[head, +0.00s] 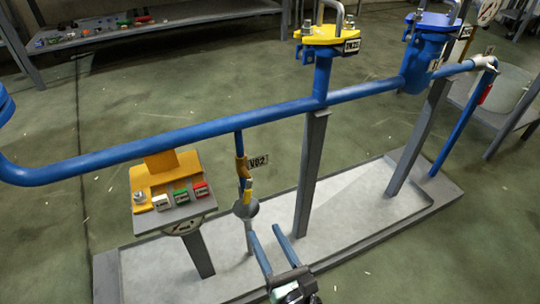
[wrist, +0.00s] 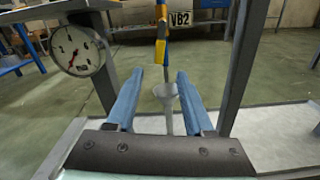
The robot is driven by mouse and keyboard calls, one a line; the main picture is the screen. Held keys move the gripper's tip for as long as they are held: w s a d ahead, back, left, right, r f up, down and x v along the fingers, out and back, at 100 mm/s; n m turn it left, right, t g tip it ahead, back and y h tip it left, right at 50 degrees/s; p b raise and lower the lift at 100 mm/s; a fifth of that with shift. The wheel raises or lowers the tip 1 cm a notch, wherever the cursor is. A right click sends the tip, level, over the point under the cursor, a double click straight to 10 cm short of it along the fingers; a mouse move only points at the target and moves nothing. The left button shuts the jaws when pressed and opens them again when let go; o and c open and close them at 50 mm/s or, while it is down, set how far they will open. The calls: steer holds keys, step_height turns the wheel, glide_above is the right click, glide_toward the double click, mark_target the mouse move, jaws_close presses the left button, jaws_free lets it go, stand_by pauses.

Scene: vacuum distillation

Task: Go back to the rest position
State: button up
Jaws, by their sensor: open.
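My gripper (head: 264,240) is at the bottom middle of the head view, with its two blue fingers apart and nothing between them. It also shows in the wrist view (wrist: 152,82). Just beyond the fingertips, a valve with a yellow handle (head: 247,192) hangs below the blue pipe (head: 200,131), beside a label reading VB2 (head: 258,161). In the wrist view the yellow-and-blue valve part (wrist: 162,38) is straight ahead, above a grey funnel-like piece (wrist: 166,92). The fingers appear apart from the valve.
A control box (head: 175,205) with white, green and red buttons stands left of the valve. A round gauge (wrist: 77,50) is at the left in the wrist view. Grey posts (head: 311,175) rise from the grey base tray (head: 345,215). A shelf (head: 150,28) with small parts is behind.

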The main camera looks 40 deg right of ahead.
steer(key=shift+s+a, duration=0.2)
steer(key=shift+s, duration=0.3)
